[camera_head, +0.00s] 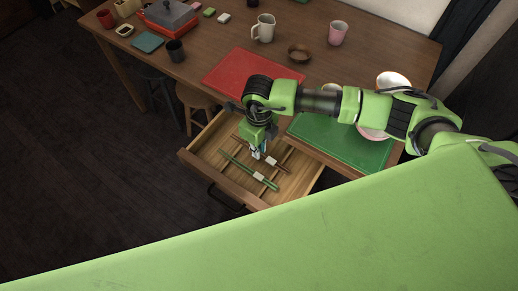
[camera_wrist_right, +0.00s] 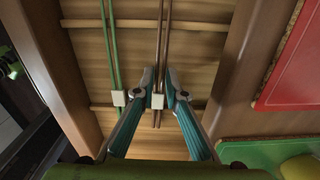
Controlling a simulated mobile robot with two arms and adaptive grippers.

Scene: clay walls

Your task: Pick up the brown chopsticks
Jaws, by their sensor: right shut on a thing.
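The brown chopsticks (camera_wrist_right: 163,40) lie lengthwise in an open wooden drawer (camera_head: 228,193), with a pale band around them. My right gripper (camera_head: 257,155) reaches down into the drawer from above. In the right wrist view its two fingers (camera_wrist_right: 159,80) stand on either side of the chopsticks at the pale band, shut on them. The chopsticks still look close to the drawer floor; any gap below them cannot be told. In the head view the gripper hides part of them. My left gripper is not in view.
Green chopsticks (camera_head: 237,165) with a pale band lie beside the brown ones. The drawer walls and the table edge are close by. A red mat (camera_head: 250,68), a green mat (camera_head: 340,143), bowls (camera_head: 393,80), a white mug (camera_head: 264,29) and a brown dish (camera_head: 299,52) are on the table.

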